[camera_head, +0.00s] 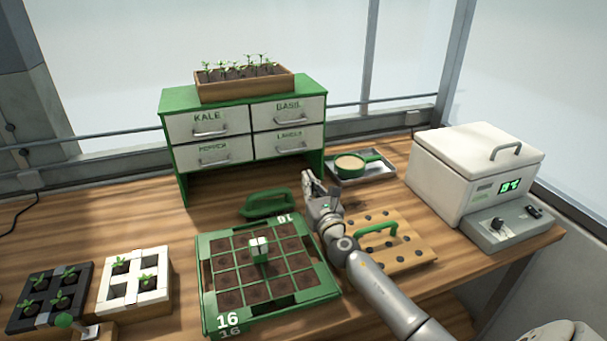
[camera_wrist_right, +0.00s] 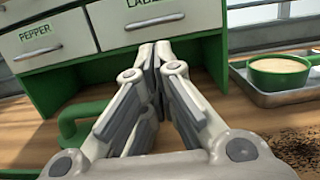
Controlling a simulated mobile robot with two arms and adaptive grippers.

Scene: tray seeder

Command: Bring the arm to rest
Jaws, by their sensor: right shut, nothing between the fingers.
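My right gripper (camera_head: 308,178) is above the table, in front of the right side of the drawer cabinet (camera_head: 320,160). In the right wrist view its fingers (camera_wrist_right: 157,50) are together and hold nothing. They point toward the cabinet front, below the drawer label that starts "LA". Whether the fingertips touch anything is hard to tell. My right arm (camera_head: 385,295) reaches in from the lower right, between the green seed tray (camera_head: 207,290) and the wooden board with holes (camera_head: 415,262). My left gripper does not show.
A green handled tool (camera_head: 268,204) lies left of my right gripper. A white lidded box (camera_head: 430,165) stands further right. White (camera_head: 107,300) and dark (camera_head: 22,318) seedling trays sit at left.

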